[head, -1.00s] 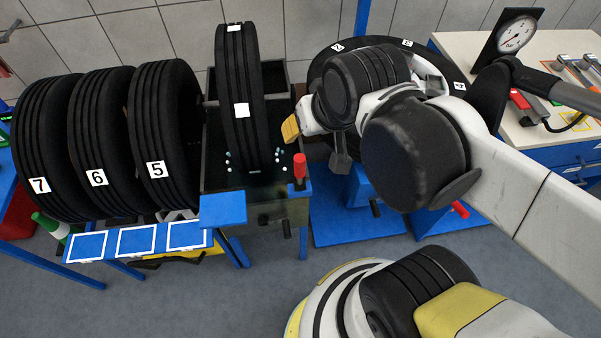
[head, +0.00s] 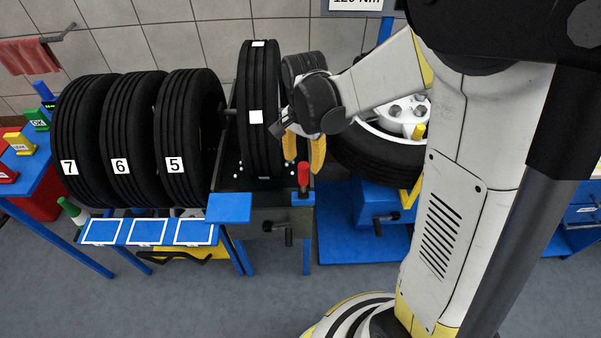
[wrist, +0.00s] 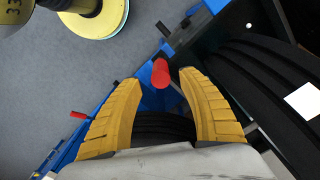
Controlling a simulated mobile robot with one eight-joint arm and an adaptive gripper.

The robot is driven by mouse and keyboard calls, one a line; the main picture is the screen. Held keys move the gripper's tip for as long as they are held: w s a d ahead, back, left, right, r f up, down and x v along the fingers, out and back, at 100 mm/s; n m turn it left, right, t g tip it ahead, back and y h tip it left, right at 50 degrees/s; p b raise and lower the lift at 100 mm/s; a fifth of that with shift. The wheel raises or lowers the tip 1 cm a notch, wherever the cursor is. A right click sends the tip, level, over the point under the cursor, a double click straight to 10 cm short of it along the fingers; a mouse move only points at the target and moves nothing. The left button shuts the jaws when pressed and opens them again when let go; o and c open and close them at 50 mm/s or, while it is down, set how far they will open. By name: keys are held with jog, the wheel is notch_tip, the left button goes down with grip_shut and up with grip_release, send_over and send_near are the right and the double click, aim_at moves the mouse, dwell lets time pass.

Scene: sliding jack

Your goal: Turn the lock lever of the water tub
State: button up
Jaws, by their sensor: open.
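The lock lever (head: 303,177) has a red grip and stands at the front right corner of the dark water tub (head: 272,216). A tyre (head: 257,150) stands upright in the tub. My gripper (head: 303,163) is open, with its yellow fingers pointing down just above and behind the red grip. In the wrist view, the red grip (wrist: 161,73) appears between the tips of my open gripper (wrist: 161,84). Neither finger clearly touches it, and the height gap cannot be told. The lever's lower part is hidden in the wrist view.
Tyres 7, 6 and 5 (head: 188,130) stand on a blue rack at the left. A wheel (head: 385,155) on a blue stand is close at the right, behind my arm. Another red handle (wrist: 78,115) shows at left in the wrist view. Floor in front is clear.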

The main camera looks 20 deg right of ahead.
aim_at(303, 180)
notch_tip(303, 180, down, 9)
jog(key=b, duration=0.3)
jog(key=shift+r, duration=0.15)
grip_shut()
